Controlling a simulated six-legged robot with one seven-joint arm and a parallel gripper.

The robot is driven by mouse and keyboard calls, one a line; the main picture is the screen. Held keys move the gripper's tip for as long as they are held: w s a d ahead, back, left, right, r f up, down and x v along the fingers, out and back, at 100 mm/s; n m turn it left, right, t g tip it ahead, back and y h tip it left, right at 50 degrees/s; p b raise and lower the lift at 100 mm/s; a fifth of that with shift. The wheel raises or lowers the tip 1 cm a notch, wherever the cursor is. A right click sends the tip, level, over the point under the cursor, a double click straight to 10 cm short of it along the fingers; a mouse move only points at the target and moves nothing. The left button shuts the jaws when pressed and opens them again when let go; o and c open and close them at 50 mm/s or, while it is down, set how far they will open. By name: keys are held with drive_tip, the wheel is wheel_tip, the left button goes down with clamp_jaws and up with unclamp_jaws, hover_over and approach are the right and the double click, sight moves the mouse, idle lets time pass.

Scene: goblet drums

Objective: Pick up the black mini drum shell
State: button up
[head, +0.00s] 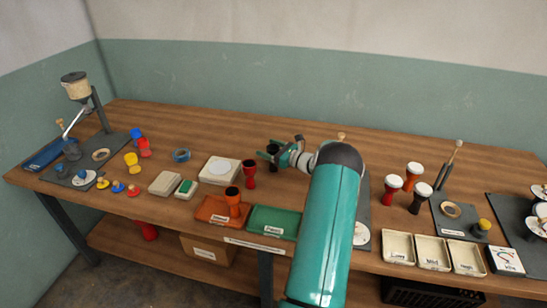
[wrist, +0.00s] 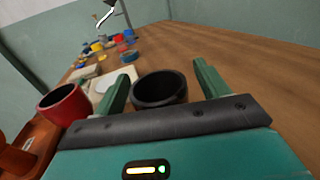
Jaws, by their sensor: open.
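The black mini drum shell (wrist: 159,90) stands upright in the wrist view, its round open mouth facing up. In the head view it shows as a small dark shape (head: 272,149), partly hidden by my gripper (head: 275,155). My gripper is open, with one green finger on each side of the black shell in the wrist view (wrist: 162,74). The shell lies between the fingers, with its lower part hidden by the gripper body. I cannot tell whether either finger touches it.
A red shell (wrist: 64,103) stands close to the left finger. An orange shell (head: 233,198) stands on the orange tray (head: 208,210), beside a green tray (head: 268,221). White-topped drums (head: 391,184) stand to the right.

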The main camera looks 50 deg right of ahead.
drive_tip(key=c, duration=1.1)
drive_tip(key=shift+o, duration=0.2)
drive_tip(key=shift+r, duration=0.1)
